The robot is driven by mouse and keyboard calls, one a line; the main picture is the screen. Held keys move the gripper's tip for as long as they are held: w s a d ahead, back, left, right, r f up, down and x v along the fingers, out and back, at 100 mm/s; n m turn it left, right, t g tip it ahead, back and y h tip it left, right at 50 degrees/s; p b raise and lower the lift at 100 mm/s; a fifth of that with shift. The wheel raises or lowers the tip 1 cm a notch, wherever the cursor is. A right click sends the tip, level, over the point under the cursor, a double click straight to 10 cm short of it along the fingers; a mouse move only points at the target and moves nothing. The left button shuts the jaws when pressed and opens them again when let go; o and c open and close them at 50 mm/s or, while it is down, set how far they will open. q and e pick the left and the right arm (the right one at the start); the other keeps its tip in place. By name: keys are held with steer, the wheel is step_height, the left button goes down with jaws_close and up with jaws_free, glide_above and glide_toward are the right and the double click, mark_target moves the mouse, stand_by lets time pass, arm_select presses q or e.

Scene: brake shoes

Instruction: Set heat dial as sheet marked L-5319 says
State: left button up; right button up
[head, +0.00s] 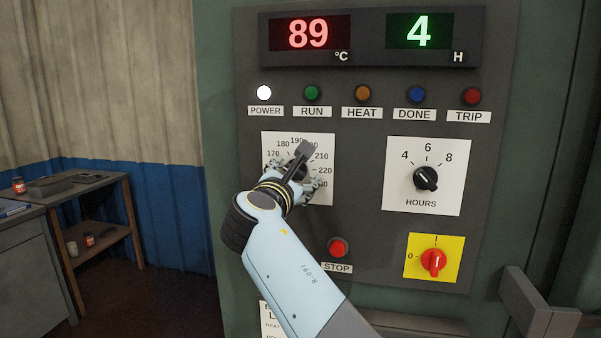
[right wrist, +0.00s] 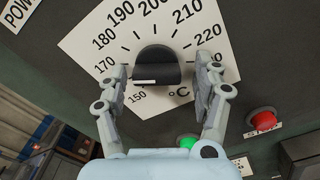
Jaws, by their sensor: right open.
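The heat dial plate (head: 325,145) is white, with numbers up to 220 and beyond. Its black knob (right wrist: 158,62) shows in the right wrist view, with a short white mark at its lower left. The exact setting is hard to read because a finger covers part of the scale. My right gripper (right wrist: 163,88) is open, its fingers on either side of the knob with visible gaps. In the head view the same gripper (head: 293,178) hides the knob. My left gripper is out of view.
The white POWER lamp (head: 264,92) is lit. The hours knob (head: 426,178), red STOP button (head: 338,247) and red switch (head: 433,262) are nearby. A side table (head: 105,190) stands left.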

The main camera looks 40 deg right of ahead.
steer(key=shift+w, duration=0.1)
steer(key=shift+a+r, duration=0.15)
steer(key=shift+a, duration=0.1)
steer(key=shift+c, duration=1.6)
steer(key=c, duration=0.9)
steer(key=shift+o, duration=0.2)
steer(key=shift+m+b, duration=0.85)
steer(key=shift+m, duration=0.15)
steer(key=shift+m+b, duration=1.05)
steer(key=shift+m, duration=0.15)
steer(key=m+b, duration=0.3)
steer(key=m, duration=0.1)
arm_select(q)
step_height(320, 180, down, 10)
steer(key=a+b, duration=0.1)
steer(key=b, duration=0.1)
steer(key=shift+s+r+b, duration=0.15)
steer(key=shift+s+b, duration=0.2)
steer(key=shift+b, duration=0.05)
arm_select(e)
steer(key=shift+m, duration=1.7)
